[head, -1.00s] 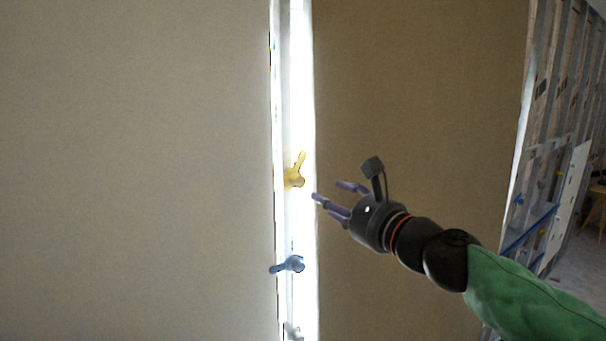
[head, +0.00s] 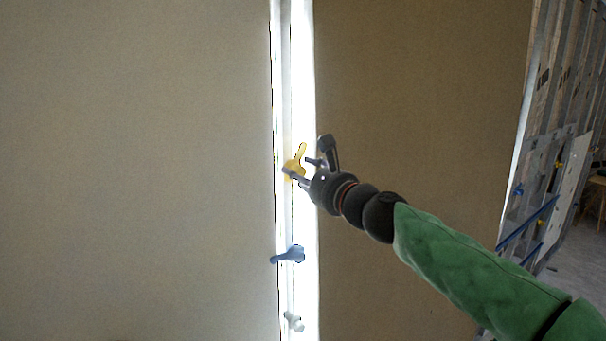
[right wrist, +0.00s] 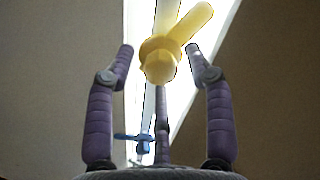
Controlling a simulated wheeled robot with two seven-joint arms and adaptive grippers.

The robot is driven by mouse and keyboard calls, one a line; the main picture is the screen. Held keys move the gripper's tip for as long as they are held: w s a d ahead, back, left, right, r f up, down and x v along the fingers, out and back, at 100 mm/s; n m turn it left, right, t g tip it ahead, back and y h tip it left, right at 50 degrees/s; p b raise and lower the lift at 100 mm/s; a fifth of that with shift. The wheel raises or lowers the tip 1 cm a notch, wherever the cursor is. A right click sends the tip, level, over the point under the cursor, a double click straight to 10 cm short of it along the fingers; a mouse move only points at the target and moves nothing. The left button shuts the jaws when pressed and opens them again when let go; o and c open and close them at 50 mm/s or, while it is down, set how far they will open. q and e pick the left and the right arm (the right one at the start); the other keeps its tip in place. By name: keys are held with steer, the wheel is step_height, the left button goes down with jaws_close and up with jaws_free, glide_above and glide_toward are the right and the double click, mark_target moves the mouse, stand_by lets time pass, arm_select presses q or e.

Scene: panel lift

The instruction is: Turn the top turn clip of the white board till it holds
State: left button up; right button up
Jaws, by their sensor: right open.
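The yellow turn clip (head: 294,166) is the uppermost clip on the bright strip between two large panels. Its lever points up and slightly right. It also shows in the right wrist view (right wrist: 160,62), with the lever leaning to the upper right. My right gripper (head: 299,170) is open at the yellow clip. In the right wrist view its purple fingers (right wrist: 160,60) stand on both sides of the clip's hub, with gaps visible. A third finger shows below the hub. My left gripper is not in view. I cannot tell which panel is the white board.
A blue clip (head: 290,255) sits lower on the strip, its lever pointing left. A white clip (head: 293,321) is below it. The pale left panel (head: 130,170) and brown right panel (head: 420,120) flank the strip. A metal stud frame (head: 560,100) stands at far right.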

jaws_close()
